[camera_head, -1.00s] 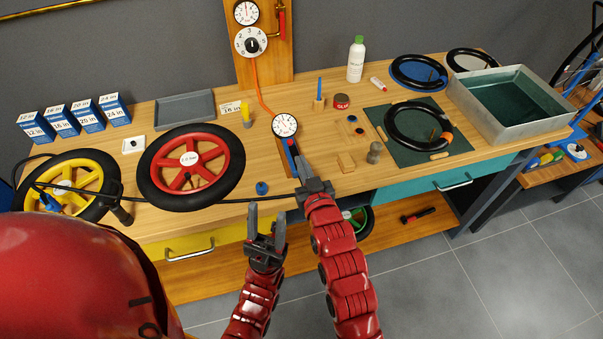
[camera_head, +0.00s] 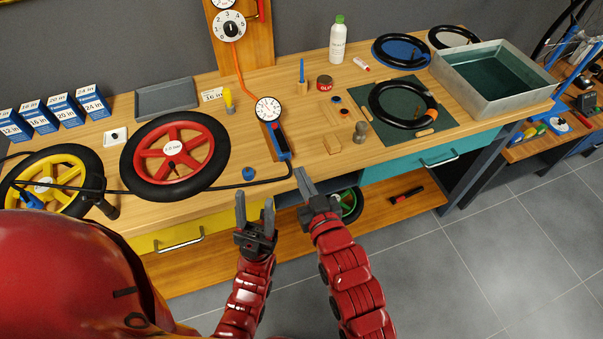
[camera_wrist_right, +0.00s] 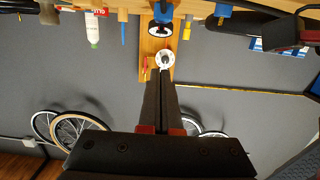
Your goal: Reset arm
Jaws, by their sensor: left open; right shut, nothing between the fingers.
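My left gripper (camera_head: 255,215) is open and empty in front of the bench's front edge, its fingers pointing up. My right gripper (camera_head: 304,184) is to the right of it, shut with nothing held, near the bench's front edge and just below the blue-and-black handle of the pressure gauge (camera_head: 268,109). In the right wrist view its two fingers (camera_wrist_right: 166,92) lie together. The wooden bench (camera_head: 275,178) holds a red wheel (camera_head: 172,148) with a black tyre and a yellow wheel (camera_head: 43,186).
A green mat (camera_head: 433,124) with a black tyre (camera_head: 374,105) lies right of centre. A metal basin (camera_head: 493,94) stands at the right end. A white bottle (camera_head: 337,43), a red tin (camera_head: 324,84) and a grey tray (camera_head: 166,98) stand farther back. Floor (camera_head: 480,240) is clear at right.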

